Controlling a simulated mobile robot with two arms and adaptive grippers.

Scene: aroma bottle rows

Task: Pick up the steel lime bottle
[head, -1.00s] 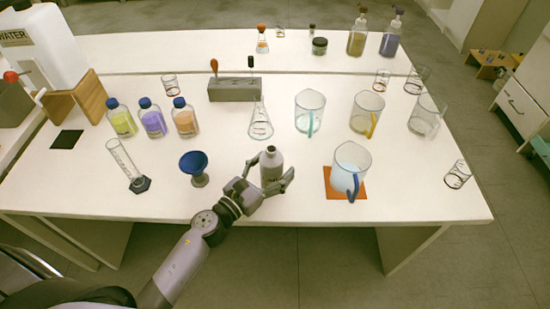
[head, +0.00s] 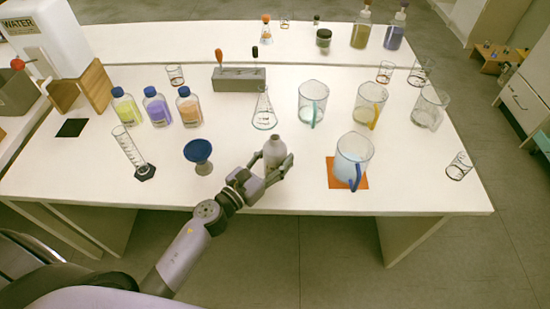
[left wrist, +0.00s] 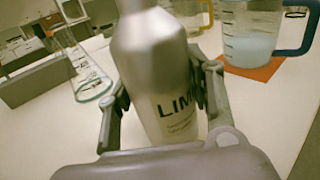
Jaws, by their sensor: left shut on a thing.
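The steel lime bottle (head: 274,150) is a grey metal bottle standing upright near the front middle of the white table. In the left wrist view the bottle (left wrist: 155,70) fills the middle, and part of its label reads "LIM". My left gripper (head: 273,165) is shut on the bottle's body, with one finger on each side; its fingers also show in the left wrist view (left wrist: 165,105). The bottle's base is hidden behind the gripper, so I cannot tell whether it touches the table. My right gripper is not in view.
A conical flask (head: 264,112) stands just behind the bottle. A blue-handled beaker (head: 352,158) on an orange mat (head: 333,181) is to the right. A blue funnel-shaped cup (head: 198,152) and a measuring cylinder (head: 131,150) are to the left. Several jugs and bottles stand farther back.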

